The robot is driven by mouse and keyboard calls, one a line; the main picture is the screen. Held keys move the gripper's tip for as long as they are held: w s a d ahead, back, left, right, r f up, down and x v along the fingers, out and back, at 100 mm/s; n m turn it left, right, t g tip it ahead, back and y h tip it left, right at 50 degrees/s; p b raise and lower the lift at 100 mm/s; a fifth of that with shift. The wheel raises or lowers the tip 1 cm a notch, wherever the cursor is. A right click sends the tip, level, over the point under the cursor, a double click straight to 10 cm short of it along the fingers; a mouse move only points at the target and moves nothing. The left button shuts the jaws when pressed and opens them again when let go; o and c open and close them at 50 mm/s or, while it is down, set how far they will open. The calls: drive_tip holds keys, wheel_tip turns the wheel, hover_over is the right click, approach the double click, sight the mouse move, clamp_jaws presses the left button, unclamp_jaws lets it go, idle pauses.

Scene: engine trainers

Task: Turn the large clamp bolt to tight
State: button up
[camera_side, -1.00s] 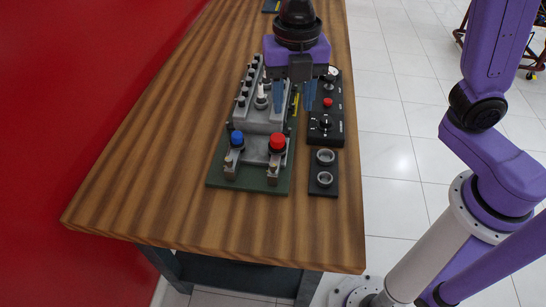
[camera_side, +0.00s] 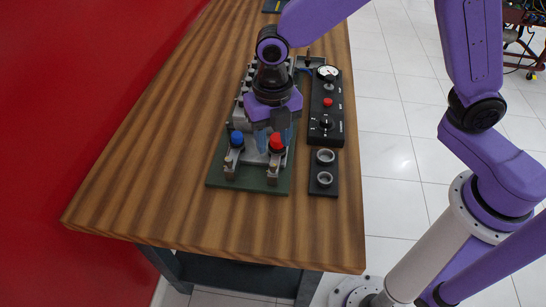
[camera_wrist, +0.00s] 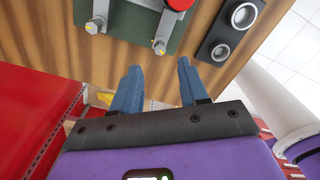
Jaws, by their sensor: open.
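The engine trainer sits on a green base plate (camera_side: 240,183) on the table. At its front are two clamp bolts, the left bolt (camera_side: 229,164) below the blue cap (camera_side: 237,138) and the right bolt (camera_side: 273,171) below the red cap (camera_side: 276,141). The wrist view shows the left bolt (camera_wrist: 93,27) and the right bolt (camera_wrist: 160,46) with yellowish heads. I cannot tell for sure which is the large one. My gripper (camera_side: 274,136) is above the front of the trainer near the red cap. In the wrist view, its blue fingers (camera_wrist: 159,66) are apart, with nothing between them.
A black control panel (camera_side: 333,90) with a gauge, red button and knob lies right of the trainer. A black block with two round sockets (camera_side: 323,190) lies in front of it. The wooden table (camera_side: 130,190) is clear at the left and front.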

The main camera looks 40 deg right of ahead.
sight(273, 164)
wheel_tip(273, 164, down, 7)
drive_tip(key=shift+r, duration=0.15)
drive_tip(key=shift+c, duration=0.3)
clamp_jaws()
